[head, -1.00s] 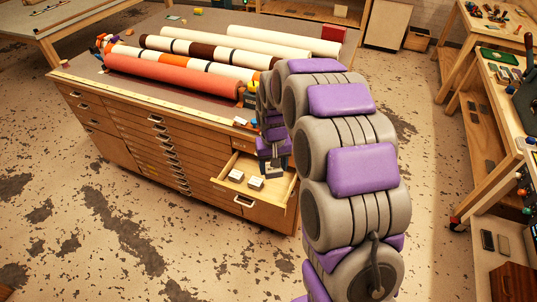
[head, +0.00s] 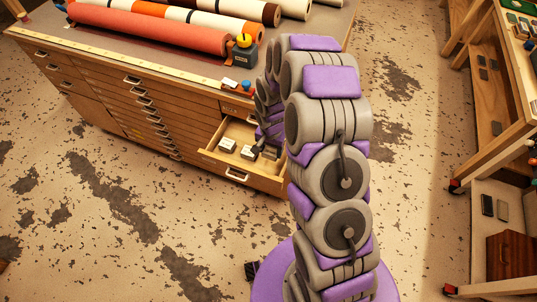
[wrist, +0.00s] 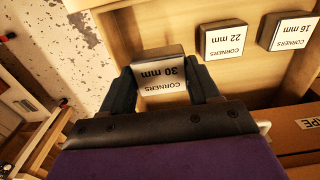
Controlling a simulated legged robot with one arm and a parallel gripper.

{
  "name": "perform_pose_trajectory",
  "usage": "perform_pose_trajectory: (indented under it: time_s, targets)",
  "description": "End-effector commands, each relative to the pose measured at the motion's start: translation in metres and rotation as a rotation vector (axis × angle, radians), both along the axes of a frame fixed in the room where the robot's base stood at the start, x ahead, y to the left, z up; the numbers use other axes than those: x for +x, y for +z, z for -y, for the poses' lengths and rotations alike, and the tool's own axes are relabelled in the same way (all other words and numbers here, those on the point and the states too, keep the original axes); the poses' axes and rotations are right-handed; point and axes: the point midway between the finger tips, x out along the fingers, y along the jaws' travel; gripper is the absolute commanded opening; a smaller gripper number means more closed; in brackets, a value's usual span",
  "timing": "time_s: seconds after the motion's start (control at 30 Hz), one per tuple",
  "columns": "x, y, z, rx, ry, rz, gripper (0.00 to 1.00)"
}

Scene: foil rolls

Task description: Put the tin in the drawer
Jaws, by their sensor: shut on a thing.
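The tin (wrist: 160,75), labelled "CORNERS 30 mm", is between the two fingers of my gripper (wrist: 165,92) in the wrist view. My gripper is shut on it. The drawer (head: 236,174) is pulled out from the wooden cabinet, and my gripper (head: 268,151) is at its right side in the head view. The held tin is over or inside the drawer; whether it touches the drawer floor I cannot tell. In the head view my gripper and arm largely hide it.
Two other tins lie in the drawer, a 22 mm one (wrist: 223,39) and a 16 mm one (wrist: 287,31). The cabinet top (head: 60,42) carries several long rolls, including a red-orange one (head: 150,27). A wooden bench (head: 495,110) stands at the right. The floor in front is clear.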

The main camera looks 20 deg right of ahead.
Motion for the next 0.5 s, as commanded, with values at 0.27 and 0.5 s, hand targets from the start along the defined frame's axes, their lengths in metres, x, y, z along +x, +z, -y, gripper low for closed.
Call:
perform_pose_trajectory:
  time_s: [0.27,0.5]
  targets:
    - [-0.002,-0.032,0.001,0.001,0.001,-0.004,0.22]
    - [-0.001,-0.056,-0.001,-0.001,0.002,-0.002,0.22]
